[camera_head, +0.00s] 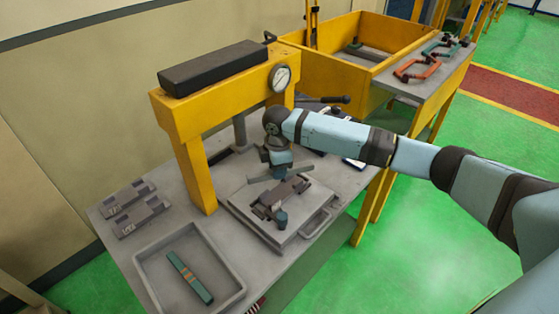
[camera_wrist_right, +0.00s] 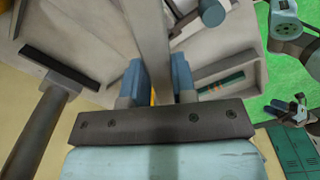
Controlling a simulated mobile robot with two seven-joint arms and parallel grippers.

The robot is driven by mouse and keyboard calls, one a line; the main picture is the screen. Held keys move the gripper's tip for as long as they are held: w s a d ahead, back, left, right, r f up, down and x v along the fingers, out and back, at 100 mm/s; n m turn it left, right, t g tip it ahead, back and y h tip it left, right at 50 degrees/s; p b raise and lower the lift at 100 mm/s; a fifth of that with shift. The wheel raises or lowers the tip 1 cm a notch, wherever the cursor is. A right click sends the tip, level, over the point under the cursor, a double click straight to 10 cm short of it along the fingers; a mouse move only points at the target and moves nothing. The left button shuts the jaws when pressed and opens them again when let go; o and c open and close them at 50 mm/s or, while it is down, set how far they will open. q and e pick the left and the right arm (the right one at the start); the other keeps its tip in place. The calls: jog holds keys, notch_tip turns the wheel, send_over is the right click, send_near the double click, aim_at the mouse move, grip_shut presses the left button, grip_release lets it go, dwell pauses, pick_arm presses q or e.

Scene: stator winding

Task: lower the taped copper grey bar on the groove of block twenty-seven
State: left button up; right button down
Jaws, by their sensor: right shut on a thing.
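My right gripper (camera_head: 281,168) is above the grey plate (camera_head: 245,212) on the bench. It is shut on a long grey bar (camera_wrist_right: 150,38), seen between the blue fingers (camera_wrist_right: 158,85) in the wrist view. I see no copper tape on its visible face. In the head view the bar (camera_head: 264,178) sits just above a dark block (camera_head: 290,188) on the plate. I cannot tell whether they touch. The block's number and groove are not readable. A teal bar with copper-coloured stripes (camera_head: 190,277) lies in the tray (camera_head: 150,285).
A yellow press frame (camera_head: 195,160) with a gauge (camera_head: 280,78) stands close behind the plate. Two grey blocks (camera_head: 138,216) lie at the bench's left. A lever with a black knob (camera_head: 340,100) sticks out behind my arm. A yellow bin (camera_head: 330,75) stands at the back.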

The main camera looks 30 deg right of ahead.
jog(key=w+f+n+b, duration=0.1)
jog(key=f+n, duration=0.1)
jog(key=w+d+f+n+b, duration=0.1)
jog(key=f+n+b, duration=0.1)
jog(key=f, duration=0.1)
jog(key=w+d+f+n+b, duration=0.1)
jog(key=f, duration=0.1)
jog(key=shift+w+d+f+n+b, duration=0.2)
jog(key=shift+w+d+n+b, duration=0.1)
jog(key=shift+n+b, duration=0.1)
jog(key=shift+r, duration=0.25)
jog(key=shift+a+p, duration=0.1)
jog(key=shift+p, duration=0.45)
jog(key=shift+f, duration=0.2)
jog(key=shift+p, duration=0.45)
jog(key=shift+f, duration=0.25)
